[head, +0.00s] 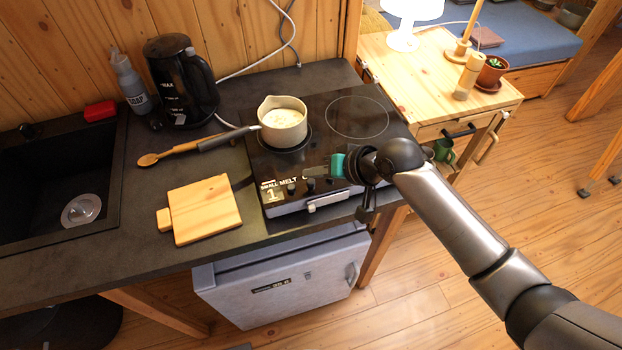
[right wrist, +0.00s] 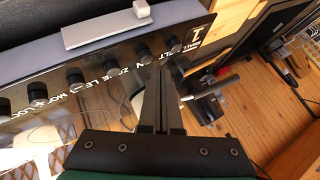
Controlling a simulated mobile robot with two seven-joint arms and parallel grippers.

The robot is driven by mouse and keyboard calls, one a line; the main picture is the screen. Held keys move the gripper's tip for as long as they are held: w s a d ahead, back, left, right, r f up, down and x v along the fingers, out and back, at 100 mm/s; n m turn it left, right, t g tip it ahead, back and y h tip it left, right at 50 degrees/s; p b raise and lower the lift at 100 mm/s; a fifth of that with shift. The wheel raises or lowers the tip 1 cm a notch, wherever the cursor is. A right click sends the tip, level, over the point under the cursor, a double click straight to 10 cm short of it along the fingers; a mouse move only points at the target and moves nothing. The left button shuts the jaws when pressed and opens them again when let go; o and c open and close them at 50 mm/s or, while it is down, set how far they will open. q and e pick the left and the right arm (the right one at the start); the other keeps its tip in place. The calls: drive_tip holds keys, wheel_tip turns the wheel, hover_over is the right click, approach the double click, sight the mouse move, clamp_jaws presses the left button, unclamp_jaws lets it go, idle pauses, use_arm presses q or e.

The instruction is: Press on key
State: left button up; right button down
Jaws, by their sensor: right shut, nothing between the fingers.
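The cooktop (head: 357,118) has a dark control strip (head: 322,184) along its front edge, with white lettering and a row of small dark round keys. The display reads SMALL, MELT and 1. In the right wrist view the strip runs across the upper left, with what looks like an ON marking (right wrist: 65,97) beside one of the keys (right wrist: 38,91); the letters are small. My right gripper (head: 366,212) points down at the right end of the strip, its fingers together and empty. In the right wrist view its fingertips (right wrist: 161,72) overlap the strip's edge; contact cannot be told. My left gripper is out of view.
A saucepan (head: 284,126) stands on the left cooking zone, its handle pointing left. A cutting board (head: 205,209), wooden spoon (head: 163,154) and kettle (head: 181,82) are on the counter to the left. A wooden side table (head: 432,88) stands at the right.

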sight(315, 188)
drive_tip(key=shift+f, duration=0.1)
idle(0.6)
drive_tip(key=shift+f, duration=0.35)
drive_tip(key=shift+f, duration=0.45)
idle(0.5)
idle(0.3)
drive_tip(key=shift+r+p, duration=0.9)
drive_tip(key=shift+p, duration=0.05)
wheel_tip(315, 188, up, 5)
drive_tip(key=p, duration=0.5)
